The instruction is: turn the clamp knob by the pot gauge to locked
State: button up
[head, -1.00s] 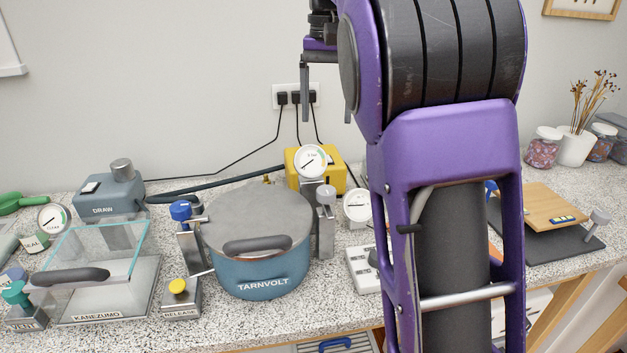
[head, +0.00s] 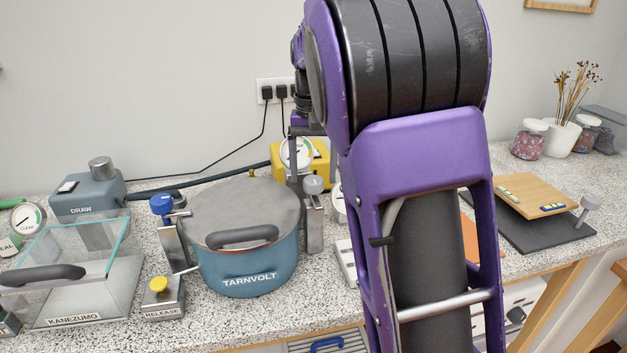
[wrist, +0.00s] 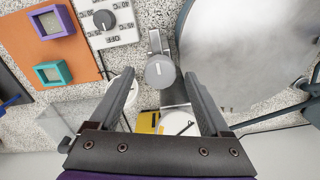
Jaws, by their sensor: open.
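The grey clamp knob (head: 313,184) stands on a metal clamp post at the right side of the blue TARNVOLT pot (head: 250,270), near the round pot gauge (head: 297,152). In the wrist view, the knob (wrist: 160,72) shows a pale line on its face, running roughly up and down the picture. My gripper (wrist: 160,80) is open and empty, one finger on each side of the knob with gaps. Whether the fingertips reach down to its level is unclear. In the head view, my arm partly hides the gripper and the gauge.
A blue knob (head: 162,204) tops the pot's left clamp. A RELEASE button box (head: 163,295) and the glass-lidded KANEZUMO box (head: 75,270) stand left. The yellow unit (head: 320,165) is behind. In the wrist view, a dial panel (wrist: 105,22) lies beside the knob.

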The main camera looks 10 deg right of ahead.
jog(key=shift+f, duration=0.7)
grip_shut()
